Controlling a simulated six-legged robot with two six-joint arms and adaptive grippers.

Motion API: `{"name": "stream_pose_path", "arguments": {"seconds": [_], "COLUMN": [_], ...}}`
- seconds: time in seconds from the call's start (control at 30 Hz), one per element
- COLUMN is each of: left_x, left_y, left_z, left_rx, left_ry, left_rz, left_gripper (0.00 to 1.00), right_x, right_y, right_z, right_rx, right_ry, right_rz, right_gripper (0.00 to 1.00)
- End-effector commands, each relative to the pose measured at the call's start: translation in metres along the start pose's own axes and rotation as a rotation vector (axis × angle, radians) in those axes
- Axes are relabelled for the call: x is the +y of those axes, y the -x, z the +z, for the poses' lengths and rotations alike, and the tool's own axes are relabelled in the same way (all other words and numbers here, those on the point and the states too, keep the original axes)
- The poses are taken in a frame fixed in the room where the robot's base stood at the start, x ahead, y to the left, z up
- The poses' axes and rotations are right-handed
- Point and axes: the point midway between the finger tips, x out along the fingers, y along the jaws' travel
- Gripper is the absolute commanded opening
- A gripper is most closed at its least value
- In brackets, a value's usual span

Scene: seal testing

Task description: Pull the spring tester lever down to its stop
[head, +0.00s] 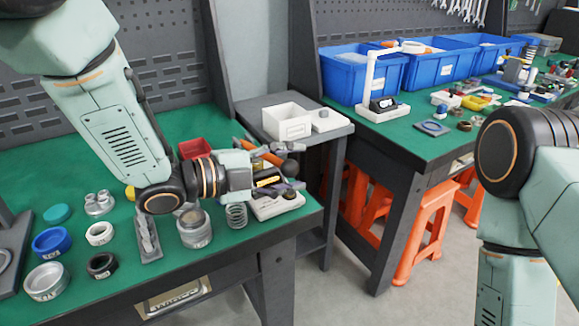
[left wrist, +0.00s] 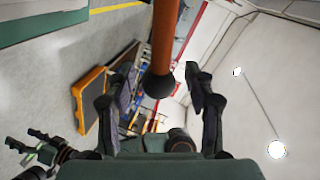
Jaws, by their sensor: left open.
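The spring tester (head: 277,207) stands near the right edge of the green bench, with a white base and a dark display, partly hidden by my left gripper. Its lever (head: 262,153) has an orange handle; in the left wrist view the handle (left wrist: 164,40) ends in a black ball (left wrist: 159,85). My left gripper (head: 291,167) is at the lever. In the left wrist view its two fingers (left wrist: 157,100) are spread apart, with the ball between them and a gap on each side. My right forearm shows at the right of the head view, but its gripper is outside that view.
A coil spring (head: 236,215) and a metal cup (head: 194,230) stand close beside the tester. Several rings and a red bin (head: 193,148) are on the bench. A grey side table (head: 340,128) holds a white box (head: 288,121). Orange stools (head: 425,235) stand under the right bench.

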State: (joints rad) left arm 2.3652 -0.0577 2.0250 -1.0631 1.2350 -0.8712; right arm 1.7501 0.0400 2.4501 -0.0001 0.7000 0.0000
Motion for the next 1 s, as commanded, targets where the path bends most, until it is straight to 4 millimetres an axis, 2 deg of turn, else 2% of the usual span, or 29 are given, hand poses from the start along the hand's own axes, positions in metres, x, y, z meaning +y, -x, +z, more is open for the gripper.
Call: {"name": "stream_pose_path", "arguments": {"seconds": [0.23, 0.37, 1.0], "left_x": [-0.001, -0.002, -0.002], "left_y": [0.001, 0.008, 0.081], "left_z": [0.0, 0.001, 0.001], "left_rx": [0.0, -0.003, -0.003], "left_ry": [-0.002, 0.0, 0.003], "left_rz": [-0.002, -0.003, -0.005], "left_gripper": [0.54, 0.54, 0.54], "right_x": [0.0, 0.0, 0.0], "right_y": [0.0, 0.0, 0.0], "right_z": [0.0, 0.0, 0.0], "right_rx": [0.0, 0.0, 0.0], "right_ry": [0.0, 0.0, 0.0], "right_rz": [0.0, 0.0, 0.0], "right_gripper": [0.62, 0.62, 0.62]}}
